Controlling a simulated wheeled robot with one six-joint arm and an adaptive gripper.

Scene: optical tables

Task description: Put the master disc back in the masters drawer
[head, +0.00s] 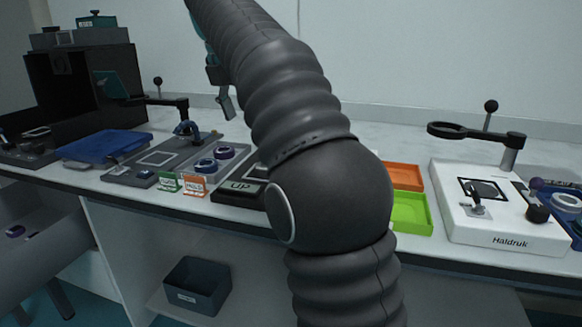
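My gripper (222,98) hangs above the bench at upper middle, partly hidden behind my own arm. Its fingers show side-on, so I cannot tell whether they are open or shut. I see no disc clearly in it. A small purple piece (15,231) lies in an open grey drawer (45,262) at lower left. I cannot read which disc is the master, nor any label on the drawer.
A blue case (103,146) and a dark box (85,85) stand at left. Green and orange cards (194,186) stand at the front edge. Orange (407,176) and green (410,213) trays and a white Haldruk device (500,228) are right. A dark bin (197,285) sits below.

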